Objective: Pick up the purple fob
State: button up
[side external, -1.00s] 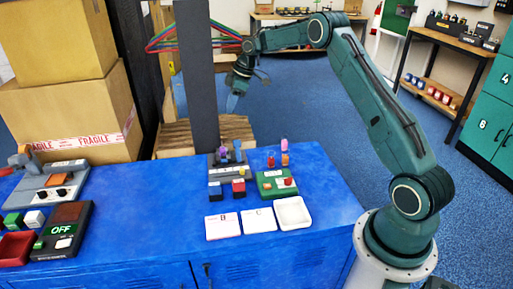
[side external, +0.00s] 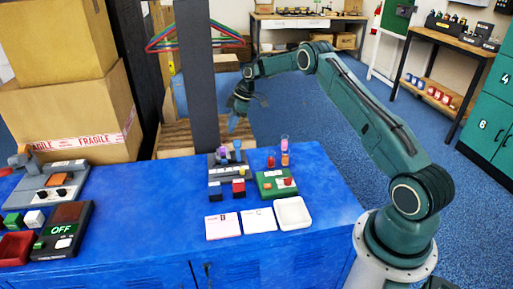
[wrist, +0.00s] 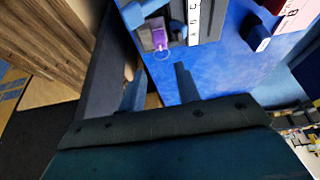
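The purple fob (side external: 223,150) sits at the left of a grey rack (side external: 232,171) on the blue bench, close to the dark post. In the wrist view the purple fob (wrist: 159,38) shows beside a lettered white strip, with a thin pale ring at its end. My gripper (side external: 234,124) is above and behind the rack, apart from the fob. In the wrist view its two fingers (wrist: 160,82) are spread with nothing between them, and the fob lies beyond their tips.
A dark upright post (side external: 200,80) stands close on the left of my gripper. A blue fob (side external: 237,145) is beside the purple one. White cards and a white tray (side external: 293,212) lie in front.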

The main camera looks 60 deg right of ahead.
send_over(222, 147)
jog(key=s+d, duration=0.2)
jog(key=shift+a+f, duration=0.15)
jog(key=shift+f, duration=2.1)
jog(key=shift+x, duration=2.55)
jog(key=shift+s, duration=0.1)
grip_shut()
